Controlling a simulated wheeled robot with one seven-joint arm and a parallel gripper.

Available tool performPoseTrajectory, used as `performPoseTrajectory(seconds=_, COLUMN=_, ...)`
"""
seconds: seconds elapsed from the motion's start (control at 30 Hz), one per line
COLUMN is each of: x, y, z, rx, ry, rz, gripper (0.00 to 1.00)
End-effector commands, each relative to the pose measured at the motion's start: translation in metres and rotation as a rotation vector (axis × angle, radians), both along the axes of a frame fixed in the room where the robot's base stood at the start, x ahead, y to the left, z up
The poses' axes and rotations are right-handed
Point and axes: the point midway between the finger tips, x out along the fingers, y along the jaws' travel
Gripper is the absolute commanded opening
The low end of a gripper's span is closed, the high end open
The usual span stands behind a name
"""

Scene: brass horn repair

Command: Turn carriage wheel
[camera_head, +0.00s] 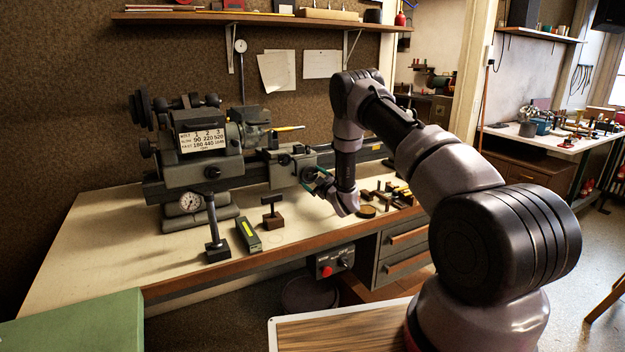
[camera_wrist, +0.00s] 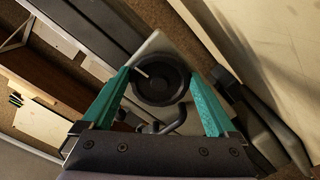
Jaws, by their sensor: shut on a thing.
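The lathe (camera_head: 215,150) stands on the bench, with its carriage (camera_head: 280,160) on the bed to the right of the headstock. The dark round carriage wheel (camera_head: 307,174) is on the carriage front, partly hidden by my gripper (camera_head: 319,180). In the wrist view the black carriage wheel (camera_wrist: 160,88), with a pale mark on its face, sits between the two teal fingers of my gripper (camera_wrist: 161,74). My gripper is shut on the wheel, one finger on each side of its rim. A dark curved handle (camera_wrist: 177,121) shows just below the wheel.
Small tools (camera_head: 390,195) lie right of my gripper. A control box (camera_head: 335,262) hangs below the bench edge.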

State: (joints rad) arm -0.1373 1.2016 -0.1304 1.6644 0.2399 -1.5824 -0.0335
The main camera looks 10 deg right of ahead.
Motion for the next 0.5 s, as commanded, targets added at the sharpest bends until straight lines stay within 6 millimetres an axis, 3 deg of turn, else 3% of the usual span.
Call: performPoseTrajectory(seconds=0.5, x=-0.0023, y=0.0056, z=-0.0024, rx=0.360, ry=0.119, rz=0.005, gripper=0.38)
